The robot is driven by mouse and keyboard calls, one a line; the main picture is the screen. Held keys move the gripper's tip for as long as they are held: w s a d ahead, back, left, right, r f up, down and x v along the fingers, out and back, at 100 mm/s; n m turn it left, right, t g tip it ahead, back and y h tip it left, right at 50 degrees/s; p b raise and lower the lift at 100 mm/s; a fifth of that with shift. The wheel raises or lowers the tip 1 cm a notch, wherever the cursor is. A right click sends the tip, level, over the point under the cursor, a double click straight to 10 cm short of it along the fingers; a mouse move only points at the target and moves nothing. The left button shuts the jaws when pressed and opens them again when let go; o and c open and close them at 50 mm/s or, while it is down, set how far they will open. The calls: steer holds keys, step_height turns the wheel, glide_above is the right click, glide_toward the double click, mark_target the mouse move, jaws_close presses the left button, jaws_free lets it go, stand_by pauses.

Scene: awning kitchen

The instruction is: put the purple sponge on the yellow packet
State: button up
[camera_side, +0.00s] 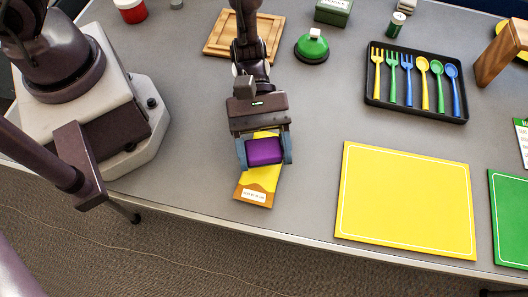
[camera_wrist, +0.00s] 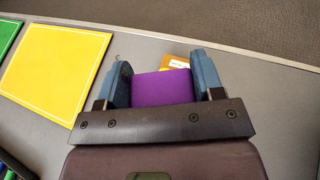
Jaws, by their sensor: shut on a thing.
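The purple sponge (camera_side: 264,151) is between the two fingers of my gripper (camera_side: 265,155), which is shut on it. The sponge also shows in the wrist view (camera_wrist: 162,87), with a blue finger on each side. The yellow packet (camera_side: 255,193) lies on the table directly below the gripper, with an orange-brown end and a white label. In the side view the sponge overlaps the packet's middle. In the wrist view only a small end of the packet (camera_wrist: 176,62) shows past the sponge. I cannot tell whether the sponge touches the packet.
A yellow mat (camera_side: 405,203) lies to the right, with a green mat (camera_side: 510,220) beyond it. A black cutlery tray (camera_side: 416,104) and a wooden board (camera_side: 226,47) are farther back. The table's front edge runs close below the packet.

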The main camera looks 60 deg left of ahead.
mark_target(262, 143)
steer(key=shift+f, duration=1.4)
steer(key=shift+f, duration=0.15)
steer(key=o, duration=0.9)
steer(key=shift+a+r, duration=0.1)
steer(key=shift+r, duration=0.15)
steer(key=v, duration=0.2)
steer(key=shift+w+a+r, duration=0.1)
steer(key=shift+w+a, duration=0.1)
steer(key=shift+a, duration=0.15)
step_height(262, 143, up, 6)
steer(key=shift+f, duration=0.25)
steer(key=shift+r, duration=0.8)
